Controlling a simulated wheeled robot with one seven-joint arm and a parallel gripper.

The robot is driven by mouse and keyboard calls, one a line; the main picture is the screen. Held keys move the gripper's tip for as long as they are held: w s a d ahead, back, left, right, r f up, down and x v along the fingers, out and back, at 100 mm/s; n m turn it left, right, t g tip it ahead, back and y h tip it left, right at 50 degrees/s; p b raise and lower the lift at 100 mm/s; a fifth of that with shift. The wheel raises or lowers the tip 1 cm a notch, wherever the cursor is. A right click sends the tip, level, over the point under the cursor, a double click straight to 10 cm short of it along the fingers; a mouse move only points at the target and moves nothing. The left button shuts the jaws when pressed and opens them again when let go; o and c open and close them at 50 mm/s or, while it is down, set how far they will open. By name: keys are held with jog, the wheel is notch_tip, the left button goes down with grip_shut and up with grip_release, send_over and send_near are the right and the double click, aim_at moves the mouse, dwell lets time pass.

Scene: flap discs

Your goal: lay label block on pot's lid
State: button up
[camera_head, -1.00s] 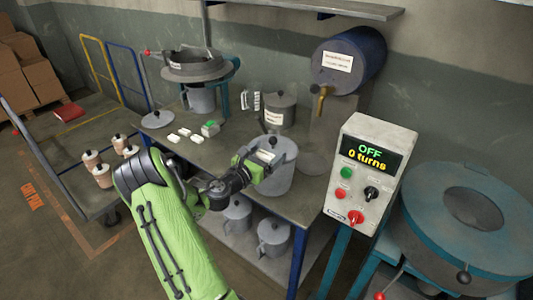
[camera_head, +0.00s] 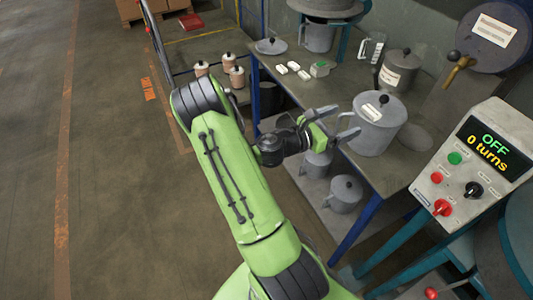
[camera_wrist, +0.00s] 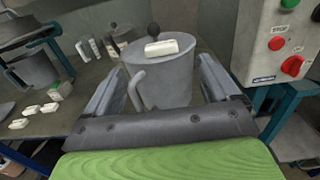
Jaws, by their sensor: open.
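A grey lidded pot (camera_head: 372,135) stands near the front edge of the workbench. A white label block (camera_head: 371,112) lies on its lid, beside the dark knob (camera_head: 383,99). In the wrist view the block (camera_wrist: 161,49) rests on the lid in front of the knob, apart from both fingers. My gripper (camera_head: 341,121) is open and empty, just left of the pot. In the wrist view its two fingers spread to either side of the pot body (camera_wrist: 168,82), with the pot beyond them.
Several white blocks (camera_head: 293,66) and a loose lid (camera_head: 271,46) lie farther back on the bench. Another labelled pot (camera_head: 397,72) stands behind. The control box (camera_head: 478,165) is to the right. More pots (camera_head: 343,193) sit on the lower shelf.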

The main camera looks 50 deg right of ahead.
jog(key=w+a+m+t+y, duration=0.4)
jog(key=a+m+y, duration=0.25)
jog(key=a, duration=0.35)
jog(key=w+a+m+t+y, duration=0.45)
jog(key=a+m, duration=0.25)
jog(key=a, duration=0.4)
jog(key=s+a+r+t+y, duration=0.2)
jog(key=a+r, duration=0.2)
jog(key=a, duration=0.5)
jog(key=s+a+r+t+y, duration=0.2)
jog(key=s+a+r+y, duration=0.1)
jog(key=a, duration=0.6)
jog(key=shift+a+r+y, duration=0.15)
jog(key=shift+r+y, duration=0.15)
jog(key=shift+r, duration=0.05)
jog(key=shift+w, duration=0.1)
notch_tip(320, 180, up, 4)
jog(key=p, duration=0.4)
jog(key=shift+r, duration=0.1)
